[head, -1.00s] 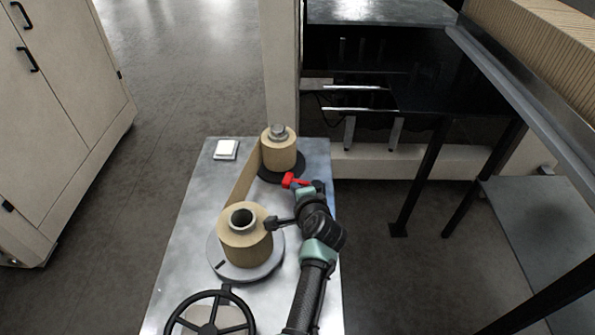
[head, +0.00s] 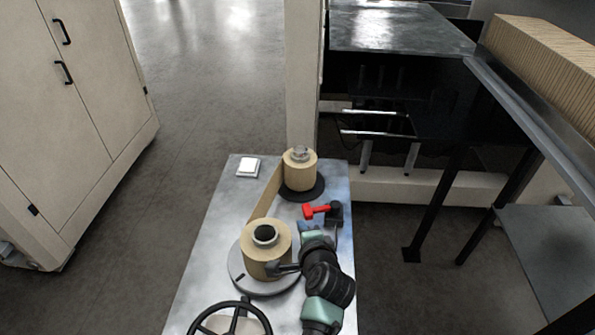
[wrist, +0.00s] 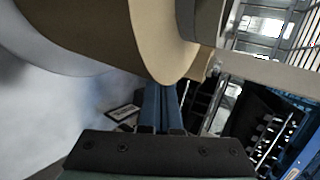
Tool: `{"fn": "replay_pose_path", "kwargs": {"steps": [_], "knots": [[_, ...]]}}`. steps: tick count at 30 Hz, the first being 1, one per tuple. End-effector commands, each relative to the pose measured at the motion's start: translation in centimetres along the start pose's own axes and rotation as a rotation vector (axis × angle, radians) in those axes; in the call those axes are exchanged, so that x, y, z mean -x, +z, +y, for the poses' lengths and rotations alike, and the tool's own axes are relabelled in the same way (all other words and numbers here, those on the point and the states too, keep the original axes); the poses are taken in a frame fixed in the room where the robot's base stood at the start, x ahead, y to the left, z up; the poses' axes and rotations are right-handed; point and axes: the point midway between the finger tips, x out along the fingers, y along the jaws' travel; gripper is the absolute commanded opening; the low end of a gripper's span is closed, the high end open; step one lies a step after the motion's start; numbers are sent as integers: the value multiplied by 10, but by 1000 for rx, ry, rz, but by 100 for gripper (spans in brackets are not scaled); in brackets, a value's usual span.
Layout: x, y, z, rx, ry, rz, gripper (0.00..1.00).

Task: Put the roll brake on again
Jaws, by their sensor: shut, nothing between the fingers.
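The roll brake shows in the head view as a red handle (head: 316,210) on a black block (head: 336,213), at the table's right edge near the back roll. The handle points left, towards the rolls. My gripper (head: 306,226) is just in front of the brake, beside the front kraft roll (head: 281,246). Its blue fingers (wrist: 160,106) are shut and empty in the wrist view. The front roll fills the wrist view's upper left (wrist: 110,35). The brake cannot be made out there. I cannot tell whether the brake touches the back roll (head: 299,176).
A kraft web (head: 266,196) runs between the two rolls on the metal table (head: 215,225). A black handwheel (head: 232,306) stands at the front. A white square box (head: 248,168) lies at the back left. A dark machine frame (head: 430,190) stands to the right.

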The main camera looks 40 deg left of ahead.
Motion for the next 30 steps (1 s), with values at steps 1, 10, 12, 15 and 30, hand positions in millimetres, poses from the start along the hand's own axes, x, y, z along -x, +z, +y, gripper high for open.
{"fn": "replay_pose_path", "kwargs": {"steps": [1,10,12,15,30], "knots": [[8,3,-1,-1,-1,2,0],[38,16,-3,-1,-2,6,0],[42,17,-3,-1,-3,7,0],[44,18,-3,-1,-2,8,0],[60,-10,-43,99,-70,87,0]]}}
